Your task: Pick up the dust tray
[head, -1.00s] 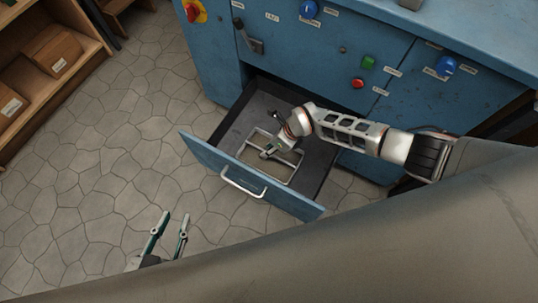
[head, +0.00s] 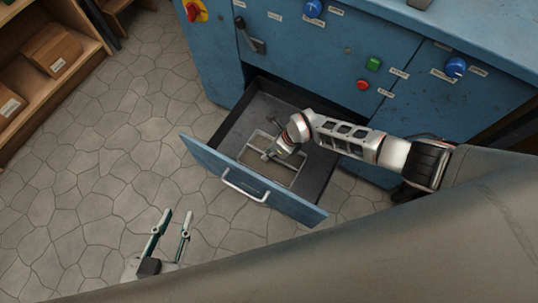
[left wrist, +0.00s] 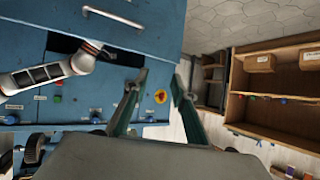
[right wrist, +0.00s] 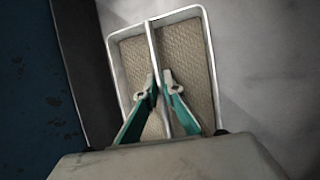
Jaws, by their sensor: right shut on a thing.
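The dust tray (head: 284,173) is a shallow rectangular tray with a pale metal rim and a bar across its middle. It lies in the open blue drawer (head: 292,204). In the right wrist view the tray (right wrist: 114,66) shows a tan, grainy inside. My right gripper (head: 268,155) reaches down into the drawer. In the right wrist view its fingers (right wrist: 158,88) are shut on the tray's middle bar, one on each side. My left gripper (head: 175,222) is open and empty above the floor, left of the drawer; its spread fingers (left wrist: 160,82) show in the left wrist view.
The blue machine cabinet (head: 300,50) with knobs, buttons and a lever stands behind the drawer. A wooden shelf (head: 85,75) with boxes is at the left. The stone floor (head: 110,160) between is clear.

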